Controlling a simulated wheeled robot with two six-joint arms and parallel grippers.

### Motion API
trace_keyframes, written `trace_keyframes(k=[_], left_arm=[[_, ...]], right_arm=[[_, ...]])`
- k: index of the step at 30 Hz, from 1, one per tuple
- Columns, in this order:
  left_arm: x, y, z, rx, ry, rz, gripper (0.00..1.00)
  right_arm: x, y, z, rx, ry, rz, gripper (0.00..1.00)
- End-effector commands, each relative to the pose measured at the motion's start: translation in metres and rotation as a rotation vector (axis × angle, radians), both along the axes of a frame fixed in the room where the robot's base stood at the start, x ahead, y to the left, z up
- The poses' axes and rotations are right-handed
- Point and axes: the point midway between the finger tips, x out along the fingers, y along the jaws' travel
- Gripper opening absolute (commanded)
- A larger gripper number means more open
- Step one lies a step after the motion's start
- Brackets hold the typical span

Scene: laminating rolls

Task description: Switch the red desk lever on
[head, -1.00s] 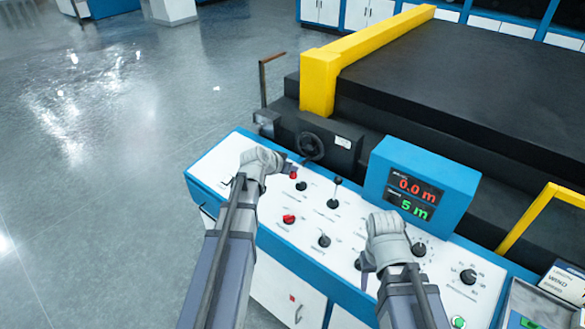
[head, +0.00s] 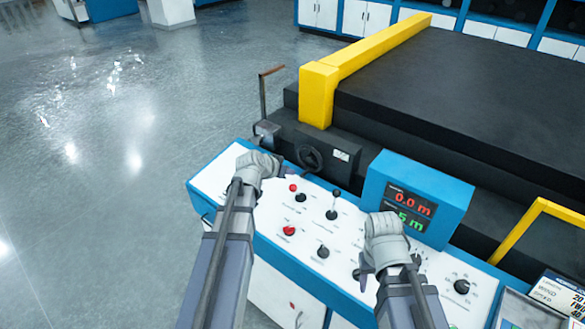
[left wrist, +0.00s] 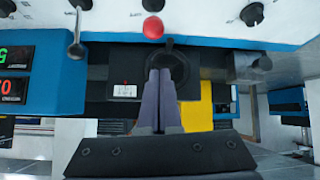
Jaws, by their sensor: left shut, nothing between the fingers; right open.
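The red desk lever (head: 293,188) has a round red knob and a black base on the white sloped panel. Its knob leans toward the panel's far-left side in the head view. The red ball also shows at the top of the left wrist view (left wrist: 153,27). My left gripper (head: 281,170) is shut and empty, just beyond and left of the knob, apart from it. Its closed fingers show in the left wrist view (left wrist: 160,75). My right gripper (head: 367,278) is open over the panel's front right part, partly hiding a knob.
A red rotary knob (head: 289,231) and a black one (head: 323,251) lie nearer. A blue display box (head: 418,190) rises at the right. A black handwheel (head: 309,158) is behind the panel.

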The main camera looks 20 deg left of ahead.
Motion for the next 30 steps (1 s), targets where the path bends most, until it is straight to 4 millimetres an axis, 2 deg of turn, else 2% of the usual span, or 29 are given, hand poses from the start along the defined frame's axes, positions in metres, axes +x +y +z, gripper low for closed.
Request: trace_keyframes(k=[1, 3, 7, 24, 27, 29, 30], left_arm=[[-0.015, 0.002, 0.013, -0.001, 0.0, 0.002, 0.0], [-0.026, 0.006, 0.019, 0.0, 0.0, 0.003, 0.0], [-0.039, 0.011, 0.026, -0.002, -0.001, 0.001, 0.0], [-0.043, 0.011, 0.026, 0.0, 0.001, -0.002, 0.0], [-0.048, -0.005, 0.016, -0.002, 0.034, -0.025, 0.0], [-0.056, -0.026, 0.003, -0.002, 0.081, -0.055, 0.0], [-0.064, -0.044, -0.009, 0.001, 0.126, -0.08, 0.0]], right_arm=[[0.0, 0.0, 0.013, 0.0, 0.0, -0.002, 0.5], [0.0, 0.0, 0.019, 0.001, 0.0, -0.003, 0.5], [0.0, 0.0, 0.026, 0.001, 0.0, -0.006, 0.5], [0.0, 0.0, 0.026, 0.001, 0.0, -0.006, 0.5], [0.0, 0.0, 0.021, 0.001, 0.0, -0.006, 0.5], [0.0, 0.0, 0.015, 0.001, 0.0, -0.006, 0.5], [0.0, 0.0, 0.01, 0.001, 0.0, -0.005, 0.5]])
